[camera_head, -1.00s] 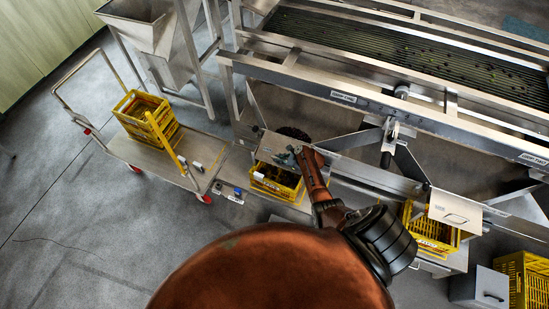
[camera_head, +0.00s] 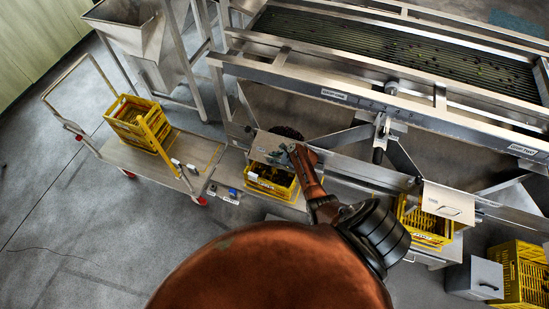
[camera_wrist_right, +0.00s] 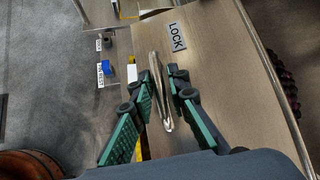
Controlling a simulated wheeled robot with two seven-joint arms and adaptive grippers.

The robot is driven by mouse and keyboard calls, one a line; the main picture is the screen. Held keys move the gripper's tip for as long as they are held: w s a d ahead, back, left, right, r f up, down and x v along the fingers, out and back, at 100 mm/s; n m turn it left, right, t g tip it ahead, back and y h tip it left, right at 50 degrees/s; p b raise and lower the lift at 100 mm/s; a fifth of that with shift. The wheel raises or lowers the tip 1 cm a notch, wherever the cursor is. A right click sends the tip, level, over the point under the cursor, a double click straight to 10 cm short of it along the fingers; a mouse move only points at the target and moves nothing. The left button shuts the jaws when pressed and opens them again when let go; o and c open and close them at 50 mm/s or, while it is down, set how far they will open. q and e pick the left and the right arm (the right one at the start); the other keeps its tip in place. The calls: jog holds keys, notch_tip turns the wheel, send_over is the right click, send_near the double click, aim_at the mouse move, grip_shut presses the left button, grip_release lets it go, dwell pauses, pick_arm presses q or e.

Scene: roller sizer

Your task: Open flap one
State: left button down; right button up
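Flap one appears as a small steel panel (camera_head: 263,147) over the left yellow crate, below the machine's front rail. In the right wrist view its brushed face (camera_wrist_right: 225,65) bears a LOCK label (camera_wrist_right: 177,36) and a slim metal bar handle (camera_wrist_right: 158,85). My right gripper (camera_head: 285,152) is at this panel. In the wrist view its green-padded fingers (camera_wrist_right: 157,98) are apart, one on each side of the handle; contact cannot be told. The panel looks closed against the chute. My left gripper is not in view.
A yellow crate (camera_head: 280,183) stands below the panel. A second flap (camera_head: 447,203) hangs over another crate (camera_head: 424,232) at right. A cart (camera_head: 125,155) carries a crate at left. A blue button (camera_wrist_right: 109,68) is beside the flap. Grey floor is clear at lower left.

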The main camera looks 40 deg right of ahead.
jog(key=v, duration=1.2)
dwell(0.3)
jog(key=s+a+f+n+g+h+b, duration=0.1)
jog(key=s+a+f+n+g+b, duration=0.15)
jog(key=s+f+n, duration=0.65)
jog(key=s+a+f+n+g+h+b, duration=0.1)
jog(key=s+a+f+n+g, duration=0.15)
jog(key=s+f, duration=1.2)
jog(key=s+a+f+n+g+b, duration=0.1)
jog(key=s+a+f+n, duration=0.1)
jog(key=s+f+n, duration=0.4)
jog(key=s+a+f+n+g+b, duration=0.1)
jog(key=s+a+f+n, duration=0.2)
jog(key=s+f+n, duration=0.3)
jog(key=s+a+f+n+h+b, duration=0.1)
jog(key=s+a+f+n, duration=0.2)
jog(key=s, duration=1)
notch_tip(320, 180, down, 3)
jog(key=n, duration=0.3)
jog(key=shift+a+g, duration=0.25)
jog(key=shift+g, duration=0.15)
